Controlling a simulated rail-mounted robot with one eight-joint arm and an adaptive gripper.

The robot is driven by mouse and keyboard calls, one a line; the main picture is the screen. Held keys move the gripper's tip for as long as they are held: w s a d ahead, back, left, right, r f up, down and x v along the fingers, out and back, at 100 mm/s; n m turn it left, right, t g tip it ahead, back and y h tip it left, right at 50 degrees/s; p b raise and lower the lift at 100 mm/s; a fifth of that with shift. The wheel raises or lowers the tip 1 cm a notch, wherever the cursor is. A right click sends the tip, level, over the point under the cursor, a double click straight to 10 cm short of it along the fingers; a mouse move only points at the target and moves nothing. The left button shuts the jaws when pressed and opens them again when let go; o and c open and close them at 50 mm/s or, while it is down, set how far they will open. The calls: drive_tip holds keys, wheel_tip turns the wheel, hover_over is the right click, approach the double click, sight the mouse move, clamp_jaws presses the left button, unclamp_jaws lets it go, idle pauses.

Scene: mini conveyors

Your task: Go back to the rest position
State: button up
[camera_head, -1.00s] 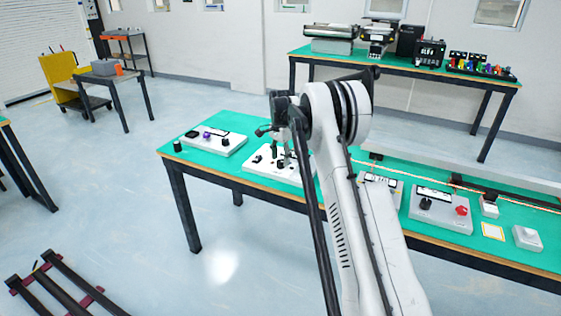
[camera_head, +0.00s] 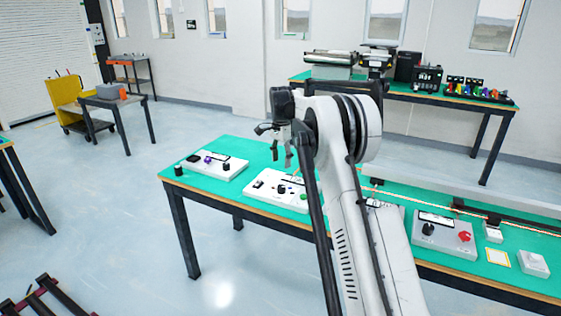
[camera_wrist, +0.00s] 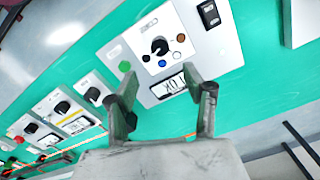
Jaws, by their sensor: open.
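My gripper (camera_head: 281,157) hangs at the end of my raised arm, above the green table (camera_head: 232,187) in the head view. In the wrist view my gripper (camera_wrist: 160,95) has its two fingers spread apart with nothing between them. Beyond the fingertips lies a white control panel (camera_wrist: 203,62) with a black knob, small coloured buttons, a black switch and a label plate. The gripper is apart from this panel. In the head view the same kind of white panel (camera_head: 262,197) lies below the gripper, partly hidden by my arm.
Another panel (camera_head: 213,173) lies at the table's left end, near a small black knob-like object (camera_head: 178,171). A back table (camera_head: 410,88) carries machines. Open floor lies left of the green table.

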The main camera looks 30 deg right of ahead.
drive_tip(key=s+a+r+n+t, duration=0.2)
drive_tip(key=s+a+r+n, duration=0.2)
drive_tip(key=s+a+r, duration=0.55)
drive_tip(key=s+a+r+n+t, duration=0.2)
drive_tip(key=s+a+r+n, duration=0.35)
drive_tip(key=s, duration=0.65)
drive_tip(key=s+a+f+n+t, duration=0.1)
drive_tip(key=s+a+f, duration=0.1)
drive_tip(key=s, duration=0.7)
drive_tip(key=s+a+f+n+t, duration=0.1)
drive_tip(key=s+a+f+n, duration=0.1)
drive_tip(key=s, duration=0.7)
drive_tip(key=s+a+f+n+t, duration=0.1)
drive_tip(key=s+a+f+n, duration=0.1)
drive_tip(key=s+a, duration=0.3)
drive_tip(key=s+f, duration=0.1)
drive_tip(key=s, duration=0.3)
drive_tip(key=shift+a+f, duration=0.2)
drive_tip(key=shift+a, duration=0.05)
drive_tip(key=shift+n, duration=0.25)
